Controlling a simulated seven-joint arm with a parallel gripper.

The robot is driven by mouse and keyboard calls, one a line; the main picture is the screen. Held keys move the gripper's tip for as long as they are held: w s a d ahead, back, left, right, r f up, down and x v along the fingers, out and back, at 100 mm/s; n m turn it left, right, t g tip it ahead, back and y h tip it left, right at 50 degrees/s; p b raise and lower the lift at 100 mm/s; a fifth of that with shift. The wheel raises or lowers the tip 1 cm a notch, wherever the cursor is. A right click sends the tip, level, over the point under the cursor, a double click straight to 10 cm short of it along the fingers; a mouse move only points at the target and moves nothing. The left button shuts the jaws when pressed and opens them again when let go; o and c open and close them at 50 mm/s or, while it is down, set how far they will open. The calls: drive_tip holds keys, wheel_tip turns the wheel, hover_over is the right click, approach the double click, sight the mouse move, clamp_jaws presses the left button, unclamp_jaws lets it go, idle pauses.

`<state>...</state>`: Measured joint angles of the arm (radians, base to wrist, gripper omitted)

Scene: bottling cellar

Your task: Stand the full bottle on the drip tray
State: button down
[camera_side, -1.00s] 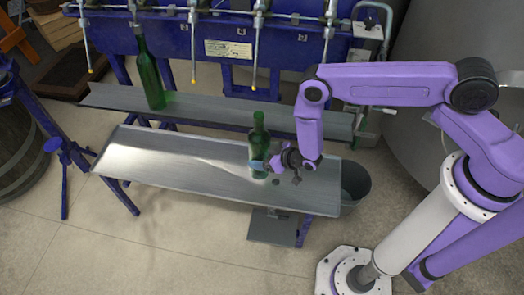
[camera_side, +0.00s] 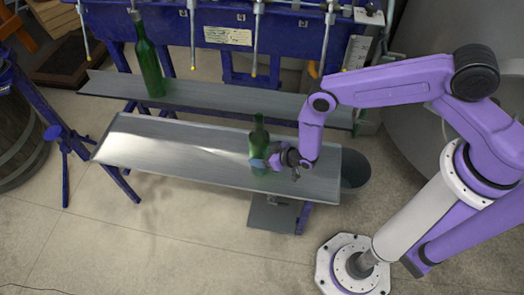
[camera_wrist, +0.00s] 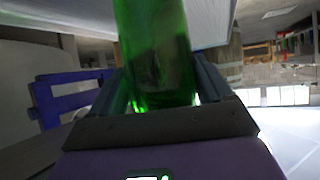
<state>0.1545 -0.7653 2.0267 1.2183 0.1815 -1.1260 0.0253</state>
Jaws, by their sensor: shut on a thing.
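A green glass bottle (camera_side: 259,138) is upright in my gripper (camera_side: 266,162), whose jaws are shut around its lower part. In the wrist view the bottle (camera_wrist: 158,50) fills the space between the two fingers (camera_wrist: 165,95); its neck is out of frame. The bottle is over the right half of the wide steel tray (camera_side: 190,155) at the front, which appears to be the drip tray. Its base is low by the tray surface, partly covered by a finger; I cannot tell whether it touches.
A second green bottle (camera_side: 149,62) stands on the narrow steel shelf (camera_side: 215,99) behind, under the blue filler frame (camera_side: 228,32) with its hanging spouts. A grey bucket (camera_side: 355,172) is beside the tray's right end. The tray's left half is bare.

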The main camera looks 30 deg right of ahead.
drive_tip(key=shift+w, duration=0.1)
unclamp_jaws()
drive_tip(key=shift+s+f, duration=0.15)
drive_tip(key=shift+s, duration=0.05)
drive_tip(key=v, duration=1.7)
drive_tip(key=w+a+r+g, duration=0.3)
drive_tip(key=a+r, duration=0.4)
drive_tip(key=a, duration=0.1)
drive_tip(key=s+a+r+n+g, duration=0.1)
drive_tip(key=s+r+g, duration=0.1)
drive_tip(key=r, duration=0.4)
drive_tip(key=s+a+r+n+g, duration=0.2)
drive_tip(key=r, duration=0.4)
drive_tip(key=s+d+r+n+g+h, duration=0.3)
drive_tip(key=s+d+r+n+h, duration=0.1)
drive_tip(key=s+d+r, duration=1.4)
wheel_tip(320, 180, up, 2)
drive_tip(key=shift+d+r+n+g, duration=0.15)
drive_tip(key=shift+d+n+g, duration=0.15)
drive_tip(key=shift+d+n, duration=0.15)
